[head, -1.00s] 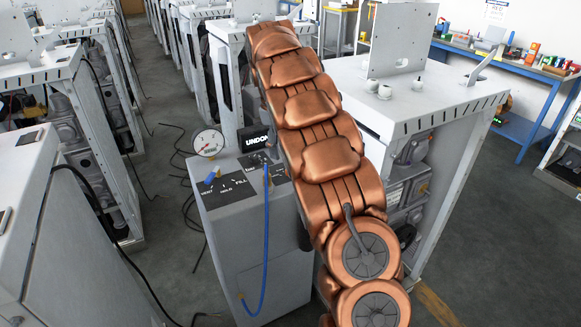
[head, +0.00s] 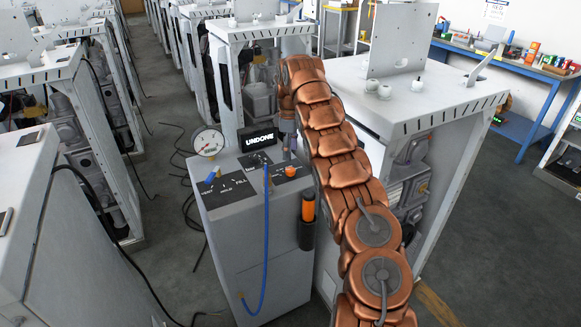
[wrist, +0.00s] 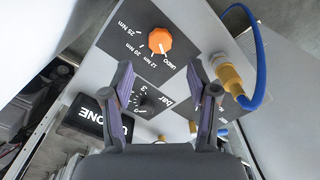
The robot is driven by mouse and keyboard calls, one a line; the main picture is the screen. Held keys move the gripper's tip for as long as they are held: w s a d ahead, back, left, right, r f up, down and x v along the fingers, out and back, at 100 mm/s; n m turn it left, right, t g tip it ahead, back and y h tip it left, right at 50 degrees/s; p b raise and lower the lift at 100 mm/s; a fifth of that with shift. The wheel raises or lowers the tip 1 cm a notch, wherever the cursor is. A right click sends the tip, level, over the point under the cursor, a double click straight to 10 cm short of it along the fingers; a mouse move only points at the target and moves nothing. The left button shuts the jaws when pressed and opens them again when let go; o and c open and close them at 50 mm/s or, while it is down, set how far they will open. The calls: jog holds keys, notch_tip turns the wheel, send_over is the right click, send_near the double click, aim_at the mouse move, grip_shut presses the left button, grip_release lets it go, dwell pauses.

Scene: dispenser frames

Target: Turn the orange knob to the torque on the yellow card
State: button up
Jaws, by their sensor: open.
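The orange knob (head: 290,171) sits on a black plate on top of the grey cabinet. In the wrist view the knob (wrist: 159,40) is beyond my fingertips, ringed by UNDO, 12 Nm, 20 Nm and 25 Nm. A pale mark on it faces the UNDO and 12 Nm side; I cannot tell exactly which. My gripper (wrist: 171,72) is open and empty, its fingers apart and not touching the knob. In the head view my gripper (head: 287,141) hangs above the panel's back right. I do not see a yellow card in either view.
The cabinet (head: 262,245) carries a black UNDONE display (head: 256,138), a gauge (head: 208,142) and a blue lever (head: 212,175). An orange-handled tool (head: 308,206) stands in a side holder.

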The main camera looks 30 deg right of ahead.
aim_at(290, 169)
jog(key=shift+f+p, duration=0.8)
jog(key=shift+f, duration=2.85)
grip_shut()
